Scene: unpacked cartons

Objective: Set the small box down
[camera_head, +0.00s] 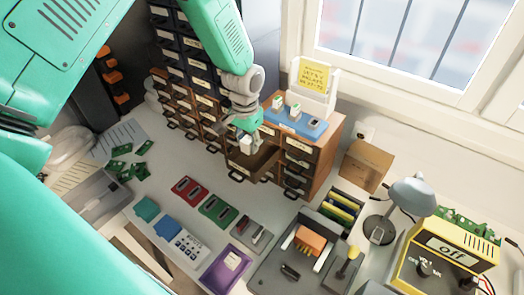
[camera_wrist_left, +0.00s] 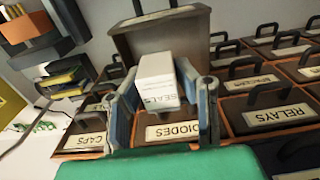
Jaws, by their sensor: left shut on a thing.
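The small white box (camera_wrist_left: 157,78) is in my left gripper (camera_wrist_left: 157,88), and its front label reads "SEALS". One finger is at each side of it. In the head view the box (camera_head: 246,146) shows below my left gripper (camera_head: 246,135), at the open drawer (camera_head: 256,165) of the wooden drawer cabinet (camera_head: 322,150). In the wrist view the box appears in front of the open drawer (camera_wrist_left: 165,38) and above a drawer front labelled "DIODES". I cannot tell whether the box touches anything beneath it. My right gripper is not in view.
A blue tray (camera_head: 300,122) with small items sits on the cabinet top. A cardboard box (camera_head: 366,166) and a desk lamp (camera_head: 412,197) stand to the right. Red and green cases (camera_head: 218,208) lie on the white table in front. Bare table shows left of the drawers.

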